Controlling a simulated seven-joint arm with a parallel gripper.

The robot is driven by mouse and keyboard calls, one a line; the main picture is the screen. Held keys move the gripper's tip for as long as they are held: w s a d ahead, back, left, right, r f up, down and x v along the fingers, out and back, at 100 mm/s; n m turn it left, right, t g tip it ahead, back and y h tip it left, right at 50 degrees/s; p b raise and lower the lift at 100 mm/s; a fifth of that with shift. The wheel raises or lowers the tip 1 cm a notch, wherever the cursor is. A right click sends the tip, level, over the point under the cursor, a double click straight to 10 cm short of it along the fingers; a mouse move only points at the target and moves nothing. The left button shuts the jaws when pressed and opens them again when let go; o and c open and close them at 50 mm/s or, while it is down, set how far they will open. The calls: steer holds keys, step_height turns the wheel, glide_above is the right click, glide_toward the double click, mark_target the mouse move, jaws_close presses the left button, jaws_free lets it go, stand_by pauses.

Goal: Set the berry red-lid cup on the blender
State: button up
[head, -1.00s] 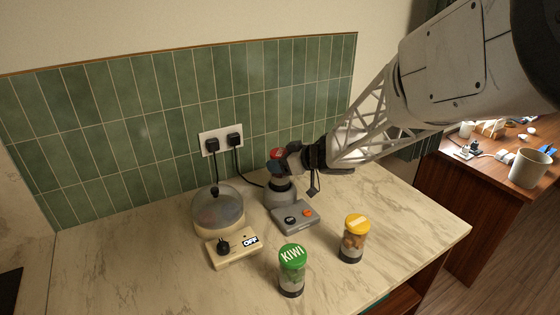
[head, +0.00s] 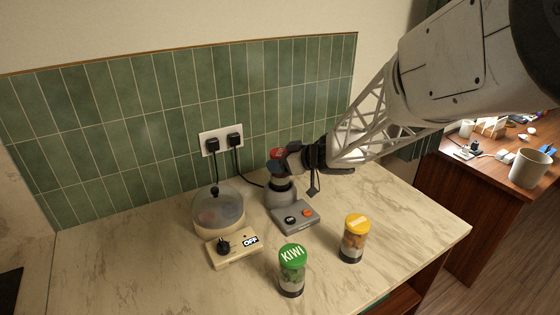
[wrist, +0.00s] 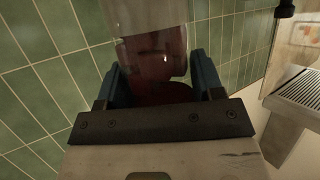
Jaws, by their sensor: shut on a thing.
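The berry cup with the red lid (head: 277,154) is above the grey blender base (head: 281,196) at the back of the counter. In the wrist view the clear cup with dark red contents (wrist: 155,65) lies between the two blue fingers. My gripper (head: 282,165) is shut on it, coming in from the right. The cup's lower end meets or nearly meets the top of the blender; I cannot tell if it is seated.
A green-lid KIWI cup (head: 291,270) and a yellow-lid cup (head: 353,238) stand in front on the marble counter. A cream cooker with a clear lid (head: 218,209) and an OFF switch box (head: 234,248) stand left. Two plugs sit in the wall socket (head: 222,139).

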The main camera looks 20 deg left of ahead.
steer(key=shift+f, duration=0.6)
stand_by(0.3)
steer(key=o, duration=0.9)
steer(key=shift+c, duration=0.2)
steer(key=v, duration=1.1)
stand_by(0.5)
steer(key=shift+f, duration=0.1)
stand_by(0.3)
